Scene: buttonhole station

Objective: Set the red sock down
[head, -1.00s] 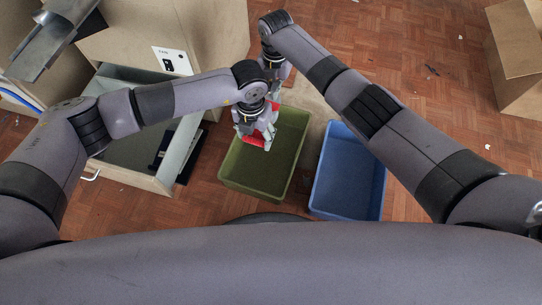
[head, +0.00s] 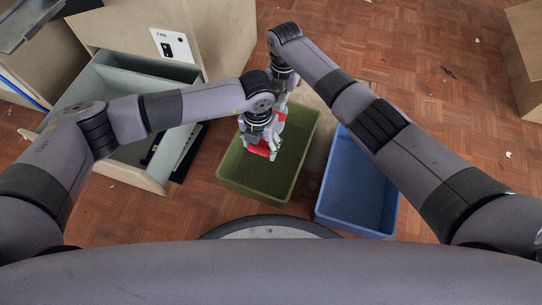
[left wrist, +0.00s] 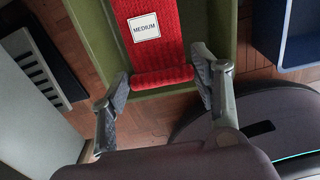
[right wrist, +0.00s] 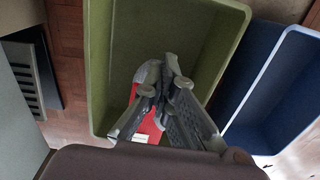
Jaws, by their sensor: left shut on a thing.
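The red sock (head: 259,150) hangs above the green bin (head: 231,177). In the left wrist view the sock (left wrist: 160,55) is ribbed red with a white "MEDIUM" label. My left gripper (head: 262,149) is shut on the sock, with its fingers (left wrist: 162,80) on either side of it. My right gripper (head: 279,108) is just behind and above the left one, over the same bin. In the right wrist view its fingers (right wrist: 165,88) are close together in front of the sock (right wrist: 148,127); overlapping fingers hide whether they grip it.
A blue bin (head: 330,205) stands right of the green bin. A wooden cabinet (head: 215,40) with an open grey-lined drawer (head: 178,160) is at the left. A wooden box (head: 527,75) stands at the far right. Wood floor lies between them.

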